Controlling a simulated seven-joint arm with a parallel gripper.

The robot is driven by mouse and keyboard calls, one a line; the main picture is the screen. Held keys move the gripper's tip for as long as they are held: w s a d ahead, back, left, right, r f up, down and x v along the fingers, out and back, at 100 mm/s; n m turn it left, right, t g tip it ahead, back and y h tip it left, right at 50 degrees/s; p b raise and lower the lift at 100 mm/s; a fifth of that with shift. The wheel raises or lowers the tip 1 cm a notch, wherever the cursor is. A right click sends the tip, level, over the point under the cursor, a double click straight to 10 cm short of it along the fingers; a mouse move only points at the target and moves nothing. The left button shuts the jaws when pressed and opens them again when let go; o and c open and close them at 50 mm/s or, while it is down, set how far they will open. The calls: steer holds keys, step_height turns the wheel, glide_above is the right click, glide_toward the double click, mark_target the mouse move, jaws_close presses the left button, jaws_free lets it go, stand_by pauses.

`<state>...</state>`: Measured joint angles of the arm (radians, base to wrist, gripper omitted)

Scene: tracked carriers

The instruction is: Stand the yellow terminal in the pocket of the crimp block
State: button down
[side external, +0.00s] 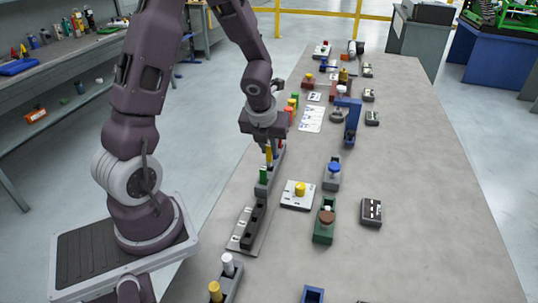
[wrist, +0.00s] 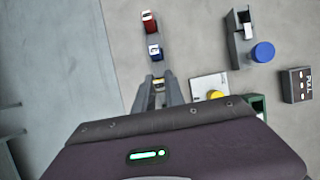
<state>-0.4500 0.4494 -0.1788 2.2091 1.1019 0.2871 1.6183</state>
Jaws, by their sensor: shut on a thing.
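My gripper (wrist: 158,92) points down and is shut on the yellow terminal, a slim upright yellow piece (side external: 269,154). In the wrist view only a small bit of the terminal (wrist: 159,82) shows between the fingers. The terminal is at the narrow grey rack (side external: 262,190), beside a green piece (side external: 263,174); I cannot tell if its lower end is clear of the rack. Several blocks stand on the table, and I cannot tell for sure which is the crimp block. One grey block (side external: 332,183) has a blue knob (wrist: 263,52) and a dark opening.
A white plate with a yellow knob (side external: 300,189) lies right of the rack. A green block (side external: 323,232) and a dark labelled box (side external: 371,212) stand further right. The table's right side is mostly clear.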

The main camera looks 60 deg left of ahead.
step_height(320, 180, up, 5)
steer(key=shift+a+r, duration=0.1)
steer(key=shift+r, duration=0.1)
steer(key=w+d+f, duration=0.2)
steer(key=w+d, duration=0.1)
steer(key=w, duration=0.6)
steer(key=w+d+f, duration=0.2)
steer(key=w+d, duration=0.1)
steer(key=w, duration=0.6)
steer(key=shift+w+f, duration=0.2)
steer(key=shift+w, duration=0.15)
steer(key=shift+d+f, duration=0.1)
steer(key=shift+f, duration=1.5)
stand_by(1.0)
steer(key=c, duration=0.8)
jaws_free()
steer(key=shift+c, duration=0.2)
